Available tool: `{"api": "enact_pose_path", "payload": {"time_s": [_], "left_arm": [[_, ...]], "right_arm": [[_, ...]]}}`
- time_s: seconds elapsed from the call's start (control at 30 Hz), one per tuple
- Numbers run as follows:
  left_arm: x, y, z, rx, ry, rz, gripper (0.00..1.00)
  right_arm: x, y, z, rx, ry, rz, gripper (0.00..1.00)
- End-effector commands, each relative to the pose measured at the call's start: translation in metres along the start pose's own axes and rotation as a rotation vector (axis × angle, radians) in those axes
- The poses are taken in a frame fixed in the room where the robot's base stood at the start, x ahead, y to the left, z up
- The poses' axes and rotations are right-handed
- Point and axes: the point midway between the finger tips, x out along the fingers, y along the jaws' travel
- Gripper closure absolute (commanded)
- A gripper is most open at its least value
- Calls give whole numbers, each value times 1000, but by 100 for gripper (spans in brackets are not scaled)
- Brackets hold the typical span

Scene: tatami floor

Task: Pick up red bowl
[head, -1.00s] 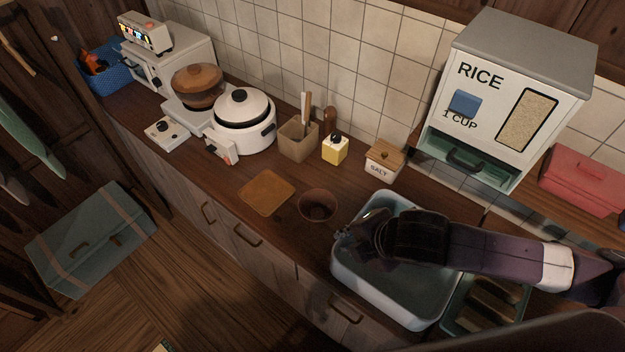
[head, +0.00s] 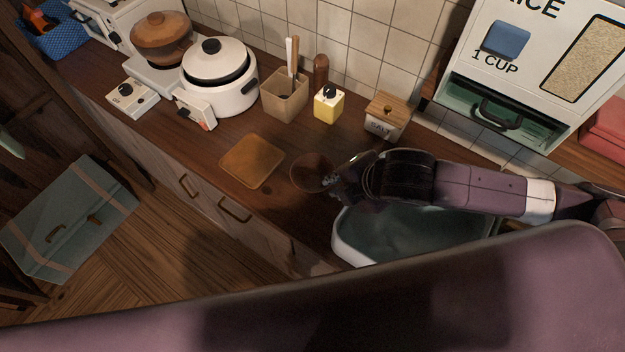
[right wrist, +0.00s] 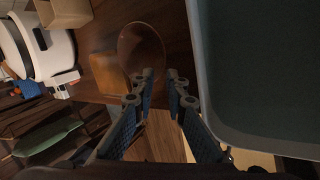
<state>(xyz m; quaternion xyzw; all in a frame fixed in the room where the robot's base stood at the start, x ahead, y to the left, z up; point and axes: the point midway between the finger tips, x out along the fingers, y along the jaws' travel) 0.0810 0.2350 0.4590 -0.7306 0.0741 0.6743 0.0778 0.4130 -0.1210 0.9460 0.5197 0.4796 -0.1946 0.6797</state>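The red bowl, dark reddish-brown in this light, (head: 309,173) stands upright on the wooden counter, left of the sink and right of a square board. My right gripper (head: 343,184) is at the bowl's right side, close to its rim. In the right wrist view the bowl (right wrist: 139,42) lies just beyond the fingertips of the right gripper (right wrist: 161,76). The two fingers are apart with a narrow gap, and the bowl's near rim is by the left fingertip. I cannot tell whether they touch. My left gripper is out of view.
The sink (head: 345,247) is below my right forearm. The square board (head: 252,160) lies left of the bowl. A salt box (head: 386,117), yellow bottle (head: 328,105), utensil holder (head: 284,100) and white pot (head: 222,78) stand behind. My own arm link covers the lower picture.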

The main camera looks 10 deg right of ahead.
Motion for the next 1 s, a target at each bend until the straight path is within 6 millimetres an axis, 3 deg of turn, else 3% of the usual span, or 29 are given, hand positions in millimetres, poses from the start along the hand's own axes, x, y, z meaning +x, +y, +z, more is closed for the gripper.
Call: {"api": "enact_pose_path", "payload": {"time_s": [0.03,0.17,0.57,0.83,1.0], "left_arm": [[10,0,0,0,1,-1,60],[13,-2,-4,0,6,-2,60],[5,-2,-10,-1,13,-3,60],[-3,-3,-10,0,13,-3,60],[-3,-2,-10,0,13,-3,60]], "right_arm": [[9,-5,0,0,0,0,87],[14,-7,0,1,0,0,87],[47,-5,1,1,1,-1,87],[81,-4,4,2,0,-1,87],[88,-4,4,-1,-1,0,87]]}}
